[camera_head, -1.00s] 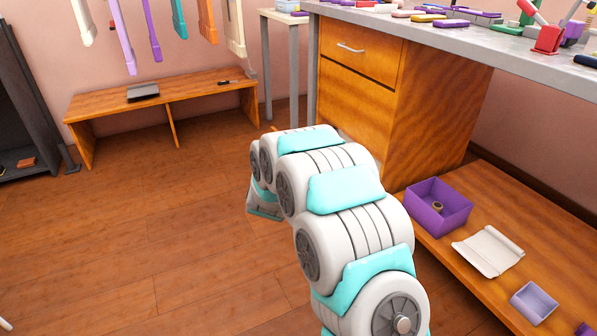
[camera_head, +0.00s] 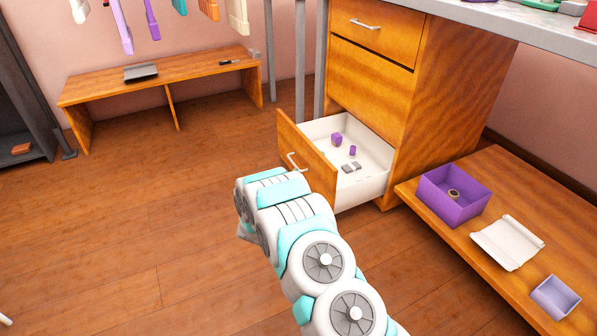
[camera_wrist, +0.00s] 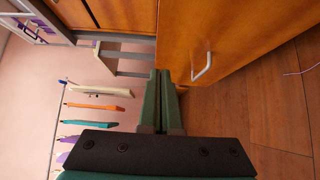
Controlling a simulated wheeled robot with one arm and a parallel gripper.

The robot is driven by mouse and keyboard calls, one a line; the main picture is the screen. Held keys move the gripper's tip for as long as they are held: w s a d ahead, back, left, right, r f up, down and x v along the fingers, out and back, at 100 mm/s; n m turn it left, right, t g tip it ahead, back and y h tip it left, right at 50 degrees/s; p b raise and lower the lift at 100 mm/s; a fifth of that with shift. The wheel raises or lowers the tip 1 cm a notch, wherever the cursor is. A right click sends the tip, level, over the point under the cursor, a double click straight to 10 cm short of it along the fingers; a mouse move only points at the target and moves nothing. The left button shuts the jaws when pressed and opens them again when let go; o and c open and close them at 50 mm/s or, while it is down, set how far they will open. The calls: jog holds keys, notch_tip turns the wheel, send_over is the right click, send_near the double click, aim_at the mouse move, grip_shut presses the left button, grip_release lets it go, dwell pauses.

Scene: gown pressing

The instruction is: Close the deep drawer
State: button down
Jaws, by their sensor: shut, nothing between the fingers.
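The deep drawer (camera_head: 310,157) is the bottom drawer of the wooden cabinet (camera_head: 445,95). It stands pulled well out, with a white inside and a light handle on its front. Small purple and grey blocks lie in it. My arm reaches toward the floor in front of the drawer, and its end is hidden from the head view. In the wrist view, my gripper (camera_wrist: 166,75) has its two green fingers together and empty. Its tips appear beside the edge of a wooden front panel (camera_wrist: 235,40) with a handle (camera_wrist: 203,66). Contact cannot be told.
A low wooden shelf (camera_head: 480,265) at the right holds a purple box (camera_head: 453,207), a white folded item (camera_head: 507,242) and a lilac box (camera_head: 555,297). A wooden bench (camera_head: 160,78) stands at the back wall.

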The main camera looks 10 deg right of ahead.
send_near(314, 152)
jog(key=w+a, duration=0.1)
jog(key=w, duration=0.2)
jog(key=w+d, duration=0.1)
jog(key=d, duration=0.1)
jog(key=shift+w+d, duration=0.3)
jog(key=shift+w, duration=0.1)
jog(key=shift+w+d, duration=0.2)
jog(key=shift+d, duration=0.35)
